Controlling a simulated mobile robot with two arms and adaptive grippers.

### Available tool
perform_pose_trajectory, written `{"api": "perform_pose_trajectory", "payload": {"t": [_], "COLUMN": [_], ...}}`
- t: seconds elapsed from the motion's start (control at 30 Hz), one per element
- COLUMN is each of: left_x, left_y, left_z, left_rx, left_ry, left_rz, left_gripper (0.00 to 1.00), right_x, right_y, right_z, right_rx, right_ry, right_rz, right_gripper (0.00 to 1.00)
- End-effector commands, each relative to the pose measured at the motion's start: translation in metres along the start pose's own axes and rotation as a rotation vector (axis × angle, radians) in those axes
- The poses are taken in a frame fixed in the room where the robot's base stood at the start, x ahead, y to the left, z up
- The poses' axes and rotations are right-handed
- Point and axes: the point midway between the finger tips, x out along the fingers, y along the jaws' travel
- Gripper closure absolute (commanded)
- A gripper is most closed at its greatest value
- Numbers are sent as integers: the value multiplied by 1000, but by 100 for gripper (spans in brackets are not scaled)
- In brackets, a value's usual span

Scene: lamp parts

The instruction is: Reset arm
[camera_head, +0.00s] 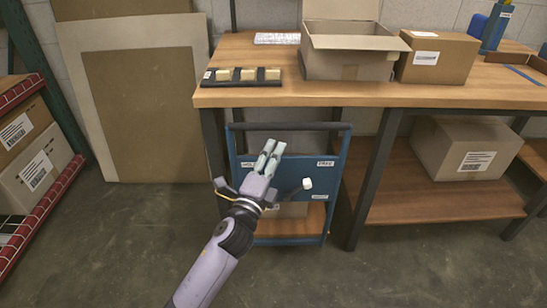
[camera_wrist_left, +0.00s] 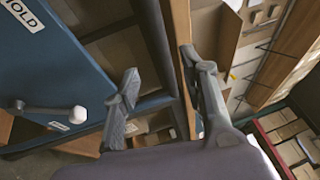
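My left gripper (camera_head: 273,146) is in front of a blue panel (camera_head: 337,180) below the workbench, fingers pointing away from me. In the left wrist view its two fingers (camera_wrist_left: 162,82) stand apart with nothing between them. A grey lever with a white knob (camera_head: 307,184) sticks out to the right of the gripper. The knob also shows in the left wrist view (camera_wrist_left: 77,115), left of the fingers and apart from them. Panel labels read HOLD on the left and FREE on the right; part of the panel is hidden behind my arm. My right gripper is not in view.
The workbench (camera_head: 420,95) carries an open carton (camera_head: 350,62), a closed carton (camera_head: 437,57) and a dark tray with yellowish blocks (camera_head: 210,78). A shelf with boxes (camera_head: 38,170) stands at the left. Open floor (camera_head: 110,250) lies left of my arm.

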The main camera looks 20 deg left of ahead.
Motion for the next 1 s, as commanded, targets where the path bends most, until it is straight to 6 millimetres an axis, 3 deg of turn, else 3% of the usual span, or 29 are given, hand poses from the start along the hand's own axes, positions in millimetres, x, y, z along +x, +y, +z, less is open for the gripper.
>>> {"api": "perform_pose_trajectory", "payload": {"t": [0.37, 0.53, 0.67, 0.73, 0.9, 1.0], "left_x": [0, -23, -76, -116, -214, -259], "left_y": [0, 22, 65, 91, 134, 144], "left_z": [0, 17, 40, 47, 43, 34], "left_rx": [-3, -150, -432, -604, -931, -1046], "left_ry": [-2, -88, -260, -374, -624, -734], "left_rz": [2, 97, 288, 413, 694, 816], "left_gripper": [60, 60, 60, 60, 60, 60], "right_x": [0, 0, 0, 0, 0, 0], "right_y": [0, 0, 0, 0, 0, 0], "right_z": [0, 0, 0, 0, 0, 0], "right_rx": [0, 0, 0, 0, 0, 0], "right_ry": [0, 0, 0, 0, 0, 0], "right_rz": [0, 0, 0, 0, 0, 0], "right_gripper": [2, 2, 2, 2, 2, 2]}}
